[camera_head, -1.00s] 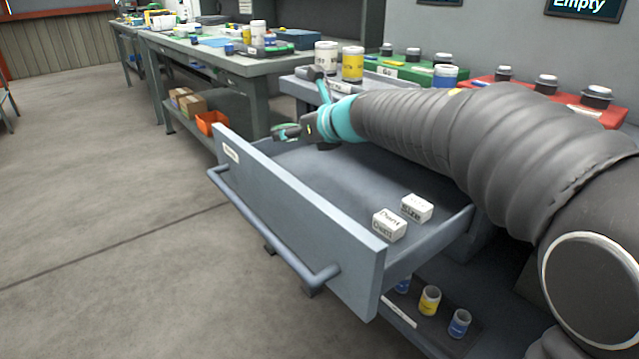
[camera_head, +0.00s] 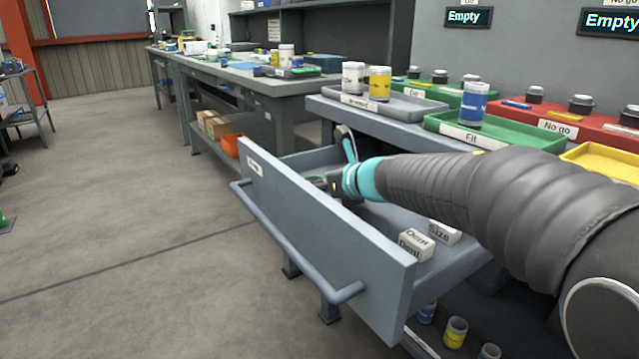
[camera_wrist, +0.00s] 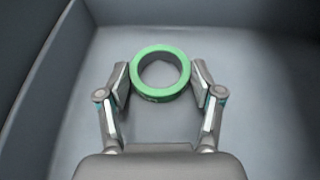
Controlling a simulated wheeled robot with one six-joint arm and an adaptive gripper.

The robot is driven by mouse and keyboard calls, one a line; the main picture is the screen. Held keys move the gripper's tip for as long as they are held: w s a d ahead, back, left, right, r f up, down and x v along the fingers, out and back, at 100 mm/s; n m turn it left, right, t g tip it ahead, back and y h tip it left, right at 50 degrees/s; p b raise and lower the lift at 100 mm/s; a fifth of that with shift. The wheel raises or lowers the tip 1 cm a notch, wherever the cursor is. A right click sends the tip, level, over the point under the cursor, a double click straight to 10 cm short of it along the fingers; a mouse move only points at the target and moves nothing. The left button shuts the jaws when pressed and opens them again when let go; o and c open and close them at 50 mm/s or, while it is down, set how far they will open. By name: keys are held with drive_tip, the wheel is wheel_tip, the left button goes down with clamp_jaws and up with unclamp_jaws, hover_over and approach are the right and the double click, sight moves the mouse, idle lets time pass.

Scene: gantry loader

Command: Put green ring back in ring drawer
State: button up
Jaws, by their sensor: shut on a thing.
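The green ring (camera_wrist: 160,73) sits between the two finger pads of my gripper (camera_wrist: 160,82) in the wrist view, with a pad close against each side. Below it is the grey floor of the open drawer (camera_wrist: 250,110); I cannot tell whether the ring touches that floor. In the head view the drawer (camera_head: 330,245) is pulled out, with a small label on its front. My gripper (camera_head: 328,182) is inside its far left part, partly hidden by the drawer front. A bit of green shows there.
Two white blocks, one marked Dent (camera_head: 416,245) and one marked Size (camera_head: 443,231), lie at the drawer's near right. A green Fit tray (camera_head: 515,137) and a grey tray (camera_head: 405,108) stand on the bench above. The drawer's middle is partly hidden by my arm.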

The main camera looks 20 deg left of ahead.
drive_tip(key=o, duration=1.3)
drive_tip(key=shift+f, duration=0.1)
drive_tip(key=shift+d+r, duration=0.1)
drive_tip(key=shift+r, duration=0.15)
drive_tip(key=p+v, duration=0.1)
drive_tip(key=v, duration=1)
drive_tip(key=shift+s+d, duration=0.3)
drive_tip(key=shift+r, duration=0.1)
